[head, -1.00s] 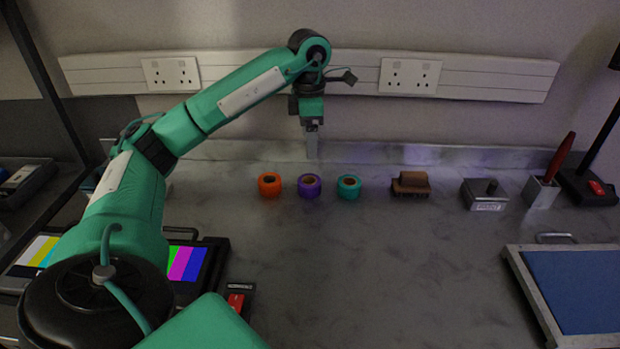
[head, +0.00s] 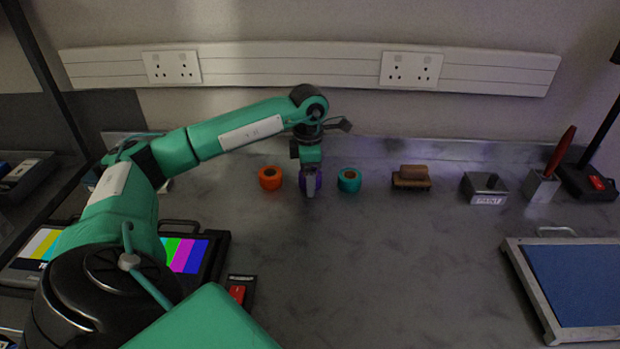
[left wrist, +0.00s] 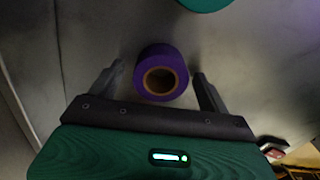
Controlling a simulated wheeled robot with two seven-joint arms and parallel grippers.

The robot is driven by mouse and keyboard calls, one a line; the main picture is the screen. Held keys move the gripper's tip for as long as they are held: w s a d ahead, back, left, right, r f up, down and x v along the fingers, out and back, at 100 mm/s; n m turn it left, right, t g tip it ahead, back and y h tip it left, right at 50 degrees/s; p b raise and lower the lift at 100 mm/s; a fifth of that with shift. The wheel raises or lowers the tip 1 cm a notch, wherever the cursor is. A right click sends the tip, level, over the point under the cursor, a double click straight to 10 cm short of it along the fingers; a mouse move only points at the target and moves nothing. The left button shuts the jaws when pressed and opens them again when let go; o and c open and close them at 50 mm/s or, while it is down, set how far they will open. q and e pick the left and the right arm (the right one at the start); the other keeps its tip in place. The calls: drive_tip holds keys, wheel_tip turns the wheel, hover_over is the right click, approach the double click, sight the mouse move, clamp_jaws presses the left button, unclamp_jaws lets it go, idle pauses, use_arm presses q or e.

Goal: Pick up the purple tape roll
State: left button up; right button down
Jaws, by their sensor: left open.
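The purple tape roll (head: 318,180) stands on the grey worktop between the orange and teal rolls, mostly hidden behind my gripper in the head view. In the left wrist view the purple tape roll (left wrist: 161,61) shows whole, with its brown core facing the camera. My left gripper (head: 310,188) is lowered over the roll. In the left wrist view its two open fingers (left wrist: 159,76) lie on either side of the roll, with a gap visible at each side. My right gripper is not in view.
The orange roll (head: 270,178) is close on the left and the teal roll (head: 349,180) close on the right. A brown block tool (head: 411,178), a grey metal box (head: 484,188) and a blue-topped tray (head: 580,285) are further right. The front middle worktop is clear.

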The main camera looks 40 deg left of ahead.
use_arm(q)
drive_tip(key=c, duration=1.1)
